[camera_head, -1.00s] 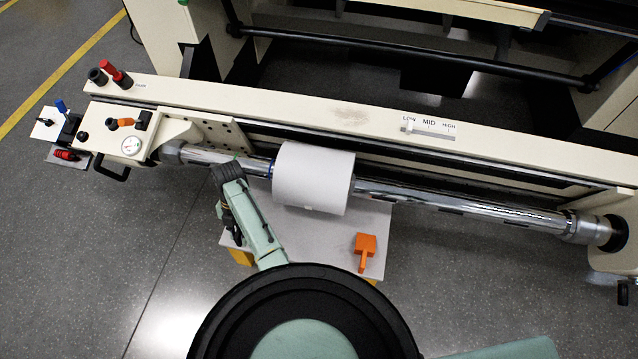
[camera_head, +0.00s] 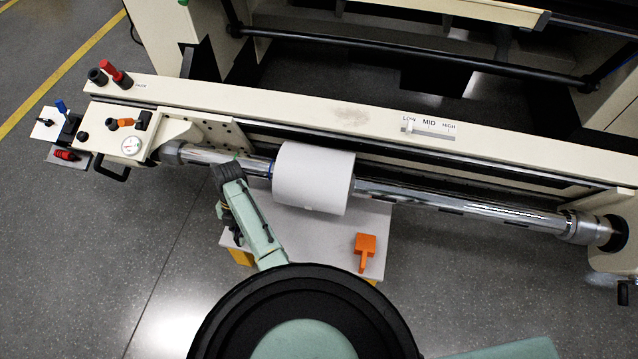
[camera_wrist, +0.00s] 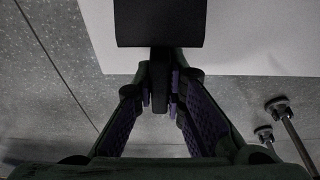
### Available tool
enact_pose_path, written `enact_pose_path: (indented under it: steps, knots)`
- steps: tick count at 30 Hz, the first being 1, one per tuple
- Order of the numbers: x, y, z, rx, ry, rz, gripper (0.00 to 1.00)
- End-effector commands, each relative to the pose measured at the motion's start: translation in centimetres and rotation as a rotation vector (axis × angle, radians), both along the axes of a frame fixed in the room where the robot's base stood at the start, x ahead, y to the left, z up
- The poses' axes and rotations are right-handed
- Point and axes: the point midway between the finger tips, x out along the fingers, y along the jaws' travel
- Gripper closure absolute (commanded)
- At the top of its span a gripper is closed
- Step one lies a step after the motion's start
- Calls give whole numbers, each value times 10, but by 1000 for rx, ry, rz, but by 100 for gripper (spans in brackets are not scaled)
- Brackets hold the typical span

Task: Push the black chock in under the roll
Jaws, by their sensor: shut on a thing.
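The white roll (camera_head: 313,178) sits around the chrome shaft (camera_head: 440,200), above a pale table top (camera_head: 335,240). My gripper (camera_wrist: 160,100) is shut on the narrow handle of the black chock (camera_wrist: 160,24) in the wrist view. The chock is a dark block ahead of the fingers, with its edge over the pale surface. In the head view my gripper is left of the roll, mostly covered by my green arm link. I cannot make out the chock there. The roll does not show clearly in the wrist view, so I cannot tell whether the chock touches it.
An orange chock-like piece with a handle (camera_head: 365,246) lies on the table top, in front of the roll. The cream machine beam (camera_head: 300,112) runs behind the shaft. Open grey floor lies left of the table.

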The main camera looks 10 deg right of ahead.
Motion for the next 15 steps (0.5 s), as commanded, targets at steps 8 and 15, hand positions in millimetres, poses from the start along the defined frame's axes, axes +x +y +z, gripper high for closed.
enact_pose_path:
  steps: [8, 15]
  knots:
    - [0, 0, 10, 1, -1, 0, 100]
    - [0, 0, 25, 1, -1, 0, 100]
